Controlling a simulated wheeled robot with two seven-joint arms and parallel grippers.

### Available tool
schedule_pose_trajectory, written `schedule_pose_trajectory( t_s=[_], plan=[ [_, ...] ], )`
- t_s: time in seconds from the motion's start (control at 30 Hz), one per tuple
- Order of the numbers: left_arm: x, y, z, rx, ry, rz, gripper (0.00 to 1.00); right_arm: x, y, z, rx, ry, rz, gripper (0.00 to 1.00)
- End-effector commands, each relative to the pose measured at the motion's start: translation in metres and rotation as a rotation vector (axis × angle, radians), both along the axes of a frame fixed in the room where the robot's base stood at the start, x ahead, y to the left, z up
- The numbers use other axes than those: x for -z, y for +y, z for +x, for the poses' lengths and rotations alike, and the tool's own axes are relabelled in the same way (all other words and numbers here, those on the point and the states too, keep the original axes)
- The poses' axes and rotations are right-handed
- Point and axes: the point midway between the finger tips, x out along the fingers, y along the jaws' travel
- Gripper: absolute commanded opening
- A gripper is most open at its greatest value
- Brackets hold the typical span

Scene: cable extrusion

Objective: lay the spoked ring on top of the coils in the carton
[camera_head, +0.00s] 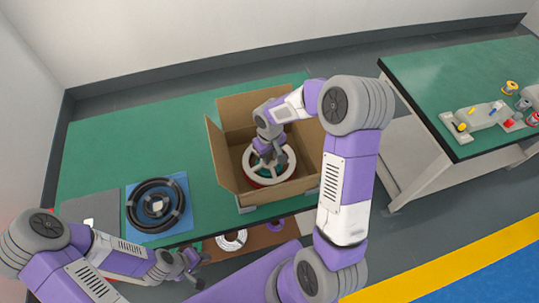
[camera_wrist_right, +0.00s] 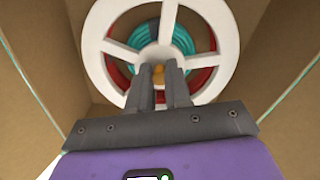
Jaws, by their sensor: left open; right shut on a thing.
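The white spoked ring (camera_head: 289,166) is inside the open carton (camera_head: 227,150) on the green table. My right gripper (camera_head: 269,158) reaches down into the carton and is shut on the ring near its middle. In the right wrist view the ring (camera_wrist_right: 97,40) lies over teal and red coils (camera_wrist_right: 187,33), which show between its spokes. I cannot tell whether the ring touches the coils. The right gripper's fingers (camera_wrist_right: 172,90) hide part of the ring's hub. My left gripper (camera_head: 190,268) is open and empty, low in front of the table.
A black coil (camera_head: 135,208) lies on a blue mat (camera_head: 181,183) left of the carton. Below the table's front edge, a white ring (camera_head: 231,240) and a purple ring lie on a brown surface. A second table (camera_head: 425,75) with reels stands at right. The green table's back left (camera_head: 130,150) is clear.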

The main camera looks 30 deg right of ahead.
Motion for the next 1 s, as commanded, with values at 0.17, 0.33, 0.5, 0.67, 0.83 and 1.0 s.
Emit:
schedule_pose_trajectory(
  t_s=[0.17,0.33,0.5,0.67,0.83,1.0],
  plan=[
    [0.006,0.0,0.0,0.0,0.0,0.0,0.43,0.007,0.0,0.0,-0.001,0.0,0.0,0.0],
    [0.008,0.0,0.0,0.0,0.0,0.0,0.43,0.009,0.0,0.0,-0.001,0.0,0.0,0.0],
    [0.007,0.0,0.0,0.0,0.0,0.0,0.43,0.008,0.0,0.0,-0.001,0.0,0.0,0.41],
    [0.007,0.0,0.0,0.0,0.0,0.0,0.43,0.008,0.0,0.0,0.0,0.0,0.0,0.44],
    [0.006,0.0,0.0,0.0,0.0,0.0,0.43,0.007,0.0,0.0,0.0,0.0,0.0,0.44],
    [-0.007,0.0,0.0,0.0,0.0,0.0,0.43,-0.007,0.0,0.0,0.0,0.0,0.0,0.44]
  ],
)
